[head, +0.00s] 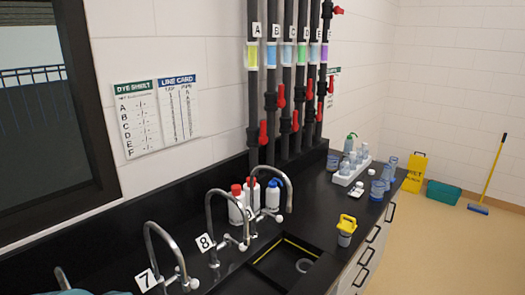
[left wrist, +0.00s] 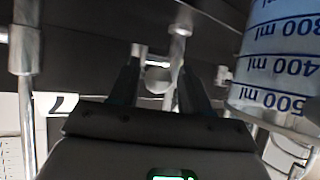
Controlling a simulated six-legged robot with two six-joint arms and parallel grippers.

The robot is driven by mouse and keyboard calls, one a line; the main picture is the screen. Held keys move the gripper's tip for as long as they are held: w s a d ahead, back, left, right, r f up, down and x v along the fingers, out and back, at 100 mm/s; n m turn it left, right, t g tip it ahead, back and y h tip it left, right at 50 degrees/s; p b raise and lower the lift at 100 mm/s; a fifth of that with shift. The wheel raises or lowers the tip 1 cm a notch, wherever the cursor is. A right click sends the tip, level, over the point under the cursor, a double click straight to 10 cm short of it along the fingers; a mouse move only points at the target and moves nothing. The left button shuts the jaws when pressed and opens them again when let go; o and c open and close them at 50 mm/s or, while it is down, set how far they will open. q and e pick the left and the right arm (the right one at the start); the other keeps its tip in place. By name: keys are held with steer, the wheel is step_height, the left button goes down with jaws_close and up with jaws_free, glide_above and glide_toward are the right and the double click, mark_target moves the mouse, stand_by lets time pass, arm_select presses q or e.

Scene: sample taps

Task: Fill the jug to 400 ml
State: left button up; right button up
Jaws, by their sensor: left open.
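In the left wrist view, my left gripper (left wrist: 160,88) is open, its two dark fingers pointing at a pale round tap knob (left wrist: 158,78) that shows between them. I cannot tell whether they touch it. A clear jug (left wrist: 272,75) with blue 300, 400 and 500 ml marks is cut off at the upper right; its liquid level cannot be told. In the head view, tap 7 (head: 165,255) is at the lower left and tap 8 (head: 212,215) is right of it. A further tap (head: 270,178) stands behind. My right gripper is not in view.
A black sink (head: 290,262) lies right of the taps. Red- and blue-capped bottles (head: 238,205) stand behind it. A yellow-topped container (head: 347,230), a white rack (head: 352,172) and blue vessels (head: 378,188) are on the counter.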

arm_select(q)
steer(key=p+v, duration=0.3)
steer(key=v, duration=0.5)
steer(key=shift+p, duration=0.35)
steer(key=shift+w+d, duration=0.1)
steer(key=shift+w, duration=0.05)
